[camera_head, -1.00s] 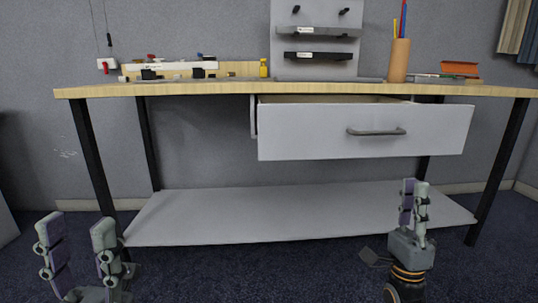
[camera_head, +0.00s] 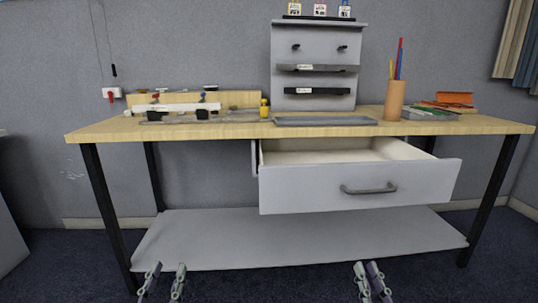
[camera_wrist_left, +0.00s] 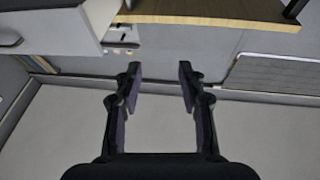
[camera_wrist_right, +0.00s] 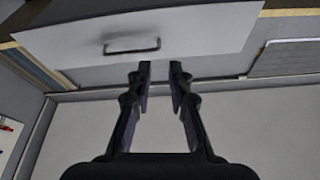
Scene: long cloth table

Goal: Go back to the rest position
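My left gripper (camera_head: 165,269) is low in the head view, in front of the table's lower shelf at the left. Its fingers are apart and empty, as the left wrist view (camera_wrist_left: 160,72) shows. My right gripper (camera_head: 370,268) is low in the head view, right of the middle. Its fingers are apart by a narrower gap with nothing between them in the right wrist view (camera_wrist_right: 160,72). Both grippers are apart from the table and the drawer. Only their finger ends show in the head view.
The wooden-topped table (camera_head: 225,131) has dark legs and a grey lower shelf (camera_head: 300,240). Its white drawer (camera_head: 300,190) stands pulled out, with a grey handle (camera_head: 368,188). A pen cup (camera_head: 394,100), a grey tray (camera_head: 325,121) and a small yellow bottle (camera_head: 264,109) are on top.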

